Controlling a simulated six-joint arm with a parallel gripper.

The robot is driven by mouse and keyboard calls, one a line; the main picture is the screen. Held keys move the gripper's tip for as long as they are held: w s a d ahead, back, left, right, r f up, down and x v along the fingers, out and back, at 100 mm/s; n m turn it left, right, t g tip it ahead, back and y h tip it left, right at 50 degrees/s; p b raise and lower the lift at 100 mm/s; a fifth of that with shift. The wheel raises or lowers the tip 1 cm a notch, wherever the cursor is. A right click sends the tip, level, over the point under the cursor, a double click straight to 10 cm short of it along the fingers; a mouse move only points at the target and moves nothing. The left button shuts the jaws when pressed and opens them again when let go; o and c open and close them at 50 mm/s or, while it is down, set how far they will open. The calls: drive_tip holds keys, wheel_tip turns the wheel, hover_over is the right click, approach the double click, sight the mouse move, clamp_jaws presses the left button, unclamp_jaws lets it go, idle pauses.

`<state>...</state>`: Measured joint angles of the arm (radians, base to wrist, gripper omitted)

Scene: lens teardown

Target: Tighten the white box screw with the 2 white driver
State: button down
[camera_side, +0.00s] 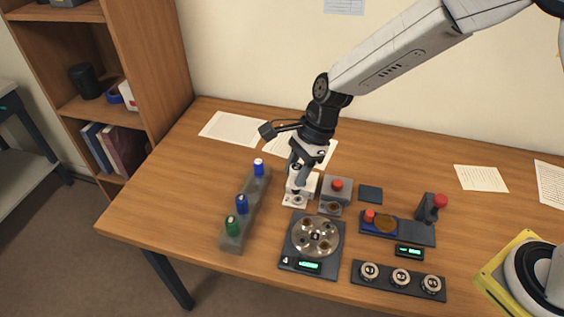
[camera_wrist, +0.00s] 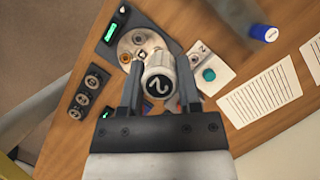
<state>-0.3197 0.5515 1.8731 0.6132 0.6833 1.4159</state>
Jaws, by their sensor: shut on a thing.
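The white driver (camera_wrist: 158,82), its cap marked 2, is between the two fingers of my gripper (camera_wrist: 160,68) in the wrist view; the gripper is shut on it. In the side view my gripper (camera_side: 297,170) points down at the white box (camera_side: 294,200), over its back part. The white box also shows in the wrist view (camera_wrist: 222,64), right of the driver, with a teal round piece on it. The driver's tip and the box screw are hidden, so I cannot tell whether they touch.
A grey rack (camera_side: 232,240) with blue and green drivers stands to the left. A round turntable (camera_side: 315,237) is in front. A grey box with a red button (camera_side: 337,184) stands close on the right. A strip with several round pieces (camera_side: 399,280) lies at the front right.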

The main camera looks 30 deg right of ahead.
idle(0.6)
drive_tip(key=shift+w+d+f+m, duration=0.25)
drive_tip(key=shift+w+f+m, duration=0.25)
drive_tip(key=shift+m, duration=0.2)
drive_tip(key=w+d+f+m+t+h, duration=0.1)
drive_tip(key=w+d+f+m+t, duration=0.2)
drive_tip(key=m, duration=0.5)
drive_tip(key=shift+w+d+f, duration=0.75)
drive_tip(key=shift+w+f, duration=0.35)
drive_tip(key=shift+f, duration=0.15)
wheel_tip(320, 180, down, 4)
drive_tip(key=n+g, duration=0.2)
drive_tip(key=n, duration=0.5)
drive_tip(key=n+g, duration=0.2)
drive_tip(key=n, duration=0.5)
drive_tip(key=n+g+h, duration=0.1)
drive_tip(key=n+g, duration=0.1)
drive_tip(key=n, duration=0.5)
drive_tip(key=shift+r+g, duration=0.15)
drive_tip(key=shift+g, duration=0.25)
drive_tip(key=shift+f, duration=0.35)
